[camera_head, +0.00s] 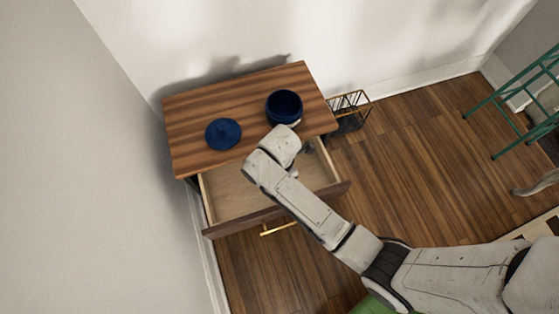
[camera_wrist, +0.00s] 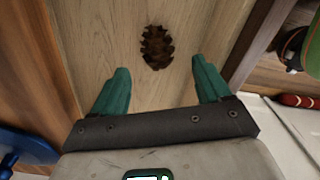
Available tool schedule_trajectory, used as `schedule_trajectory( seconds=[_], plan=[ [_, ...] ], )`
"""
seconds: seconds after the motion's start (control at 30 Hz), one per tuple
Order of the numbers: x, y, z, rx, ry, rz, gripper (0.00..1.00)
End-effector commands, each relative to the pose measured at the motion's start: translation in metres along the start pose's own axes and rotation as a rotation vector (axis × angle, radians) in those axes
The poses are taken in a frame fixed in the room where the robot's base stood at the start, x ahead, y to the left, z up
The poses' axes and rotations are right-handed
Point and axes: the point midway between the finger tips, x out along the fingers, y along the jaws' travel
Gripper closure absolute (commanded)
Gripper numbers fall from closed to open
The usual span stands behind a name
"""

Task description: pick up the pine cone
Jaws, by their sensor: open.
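A brown pine cone (camera_wrist: 157,47) lies on the pale wooden floor of the open drawer, in the upper middle of the wrist view. My gripper (camera_wrist: 160,82) has its two green fingers spread apart, with nothing between the tips. The cone lies just beyond the fingertips, about midway between them. In the head view my arm reaches over the open drawer (camera_head: 232,192), and the arm hides the pine cone and the gripper's fingers there.
The wooden cabinet top (camera_head: 185,118) holds a dark blue pot (camera_head: 284,107) and a blue lid (camera_head: 223,134) close to my arm. The drawer walls stand around the cone. A wire basket (camera_head: 349,108) stands right of the cabinet. The wooden floor (camera_head: 410,150) at right is largely clear.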

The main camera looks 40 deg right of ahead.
Motion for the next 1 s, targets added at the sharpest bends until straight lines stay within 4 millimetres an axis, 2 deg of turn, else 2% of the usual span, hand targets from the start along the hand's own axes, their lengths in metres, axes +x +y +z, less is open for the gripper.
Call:
schedule_trajectory(
  seconds=[0.2, 0.33, 0.67, 1.0],
  plan=[
    [0.032, 0.002, -0.002, 0.001, 0.0, -0.002, 0.23],
    [0.046, 0.002, -0.002, 0.002, 0.0, -0.002, 0.23],
    [0.05, 0.003, -0.002, 0.002, 0.0, 0.001, 0.23],
    [0.05, 0.002, -0.002, 0.002, 0.0, 0.0, 0.56]
  ],
)
